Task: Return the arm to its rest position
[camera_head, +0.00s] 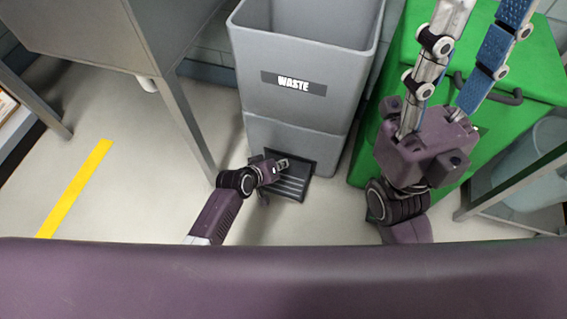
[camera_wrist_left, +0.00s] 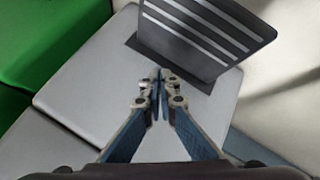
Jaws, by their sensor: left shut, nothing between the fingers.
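My left arm (camera_head: 215,215) comes in low from the left and reaches down to the foot of the grey waste bin (camera_head: 345,75). Its gripper (camera_head: 284,163) is over the dark ribbed pedal plate (camera_head: 291,187) at the bin's base. In the left wrist view the gripper (camera_wrist_left: 161,76) is shut and empty, its tips close to the striped plate (camera_wrist_left: 190,28); I cannot tell if they touch. My right gripper (camera_head: 475,50) is raised at the upper right, its two fingers spread apart and empty, with the fingertips cut off by the frame's top.
A grey cabinet or table (camera_head: 125,35) with metal legs stands left of the bin. A green container (camera_head: 400,60) with a dark handle stands right, beside a metal-framed stand (camera_head: 510,195). Open floor with a yellow stripe (camera_head: 75,189) lies to the left.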

